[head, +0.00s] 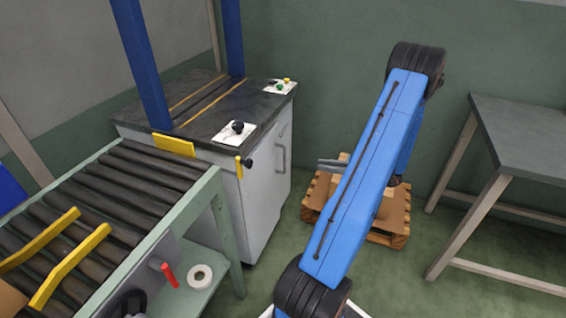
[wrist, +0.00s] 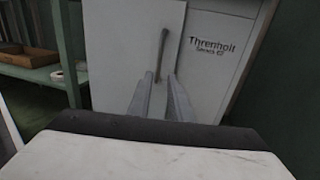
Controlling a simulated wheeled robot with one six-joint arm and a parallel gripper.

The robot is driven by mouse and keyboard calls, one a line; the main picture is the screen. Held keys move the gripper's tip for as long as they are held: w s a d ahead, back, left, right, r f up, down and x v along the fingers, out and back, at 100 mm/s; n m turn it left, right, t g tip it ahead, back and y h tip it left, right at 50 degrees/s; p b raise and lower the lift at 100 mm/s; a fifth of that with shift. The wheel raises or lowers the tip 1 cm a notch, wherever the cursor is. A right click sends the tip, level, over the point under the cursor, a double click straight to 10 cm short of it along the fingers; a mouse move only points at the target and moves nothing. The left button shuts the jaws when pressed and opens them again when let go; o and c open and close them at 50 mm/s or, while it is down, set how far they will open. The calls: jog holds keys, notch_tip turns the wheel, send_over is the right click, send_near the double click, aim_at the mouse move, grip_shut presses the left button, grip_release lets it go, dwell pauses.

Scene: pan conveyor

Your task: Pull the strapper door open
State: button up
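The strapper (head: 205,165) is a white cabinet with a dark top and blue posts, standing at the end of the roller conveyor. Its door (wrist: 112,50) is a pale panel that looks flush with the front. The door's upright bar handle (wrist: 161,50) shows in the wrist view, and also on the cabinet's right-hand face in the head view (head: 282,157). My gripper (head: 319,164) points left toward the handle, with a gap between them. In the wrist view my gripper (wrist: 157,76) is open and empty, and the handle's lower end lines up between the fingertips.
The roller conveyor (head: 110,190) runs left of the strapper. A white tape roll (head: 200,276) lies on its lower shelf. A wooden pallet (head: 392,236) with a cardboard box is behind my arm. A grey table (head: 530,135) stands at right. Floor before the door is clear.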

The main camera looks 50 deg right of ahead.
send_over(285, 171)
jog(key=shift+w+d, duration=0.15)
jog(key=shift+w, duration=0.15)
dwell(0.3)
grip_shut()
